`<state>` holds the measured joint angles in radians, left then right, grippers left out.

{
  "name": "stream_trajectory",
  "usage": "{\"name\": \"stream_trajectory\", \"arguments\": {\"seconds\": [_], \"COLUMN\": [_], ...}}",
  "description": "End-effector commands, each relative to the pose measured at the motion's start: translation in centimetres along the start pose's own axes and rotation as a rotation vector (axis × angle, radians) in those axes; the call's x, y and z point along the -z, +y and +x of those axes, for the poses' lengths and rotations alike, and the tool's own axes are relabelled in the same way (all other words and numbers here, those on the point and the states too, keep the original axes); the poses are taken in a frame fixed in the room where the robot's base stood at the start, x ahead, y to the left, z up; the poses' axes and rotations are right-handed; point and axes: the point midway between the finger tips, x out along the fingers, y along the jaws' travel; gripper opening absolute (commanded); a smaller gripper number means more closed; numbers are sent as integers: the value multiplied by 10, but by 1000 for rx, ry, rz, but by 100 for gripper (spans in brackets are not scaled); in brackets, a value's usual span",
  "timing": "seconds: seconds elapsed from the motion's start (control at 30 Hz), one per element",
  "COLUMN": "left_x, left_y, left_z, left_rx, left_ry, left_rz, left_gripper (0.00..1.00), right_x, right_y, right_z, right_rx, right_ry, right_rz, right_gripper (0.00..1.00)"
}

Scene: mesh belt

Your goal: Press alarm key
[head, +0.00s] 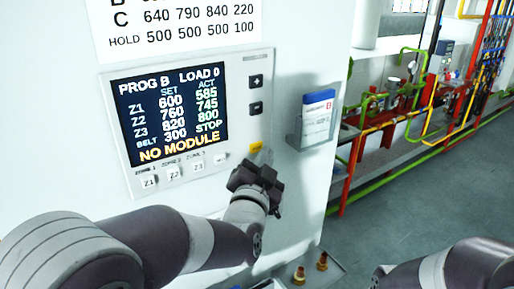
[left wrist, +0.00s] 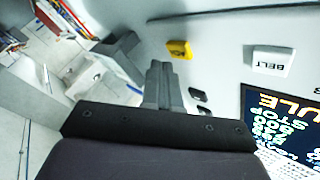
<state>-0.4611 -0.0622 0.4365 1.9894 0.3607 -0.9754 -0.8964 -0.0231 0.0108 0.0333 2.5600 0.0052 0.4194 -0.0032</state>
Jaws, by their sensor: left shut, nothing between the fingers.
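The control panel (head: 190,120) is on a white cabinet face. A small yellow key (head: 256,147), the only yellow one, sits at its lower right; I can read no label on it. It also shows in the left wrist view (left wrist: 179,49), just beyond my fingertips and a little to the right. My left gripper (head: 264,155) is shut and empty, its tips close to the yellow key at its lower right. Whether they touch it I cannot tell. My right gripper is out of view; only part of my right arm shows.
The screen (head: 168,115) reads "NO MODULE" in orange. White keys Z1 (head: 149,181), Z2 and Z3 line up below it; the BELT key (left wrist: 275,60) shows in the left wrist view. Black plus (head: 256,81) and minus keys sit above. A holder (head: 315,120) juts out at right.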

Motion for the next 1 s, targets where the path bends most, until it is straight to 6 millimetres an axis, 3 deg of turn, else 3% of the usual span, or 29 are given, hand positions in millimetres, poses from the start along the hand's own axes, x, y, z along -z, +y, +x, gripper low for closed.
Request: {"name": "stream_trajectory", "arguments": {"seconds": [1.0], "left_x": [-5], "left_y": [-3], "left_z": [5], "left_rx": [1], "left_ry": [0], "left_rz": [1], "left_gripper": [0], "right_x": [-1], "right_y": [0], "right_z": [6], "right_rx": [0], "right_ry": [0], "right_rz": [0], "right_gripper": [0]}}
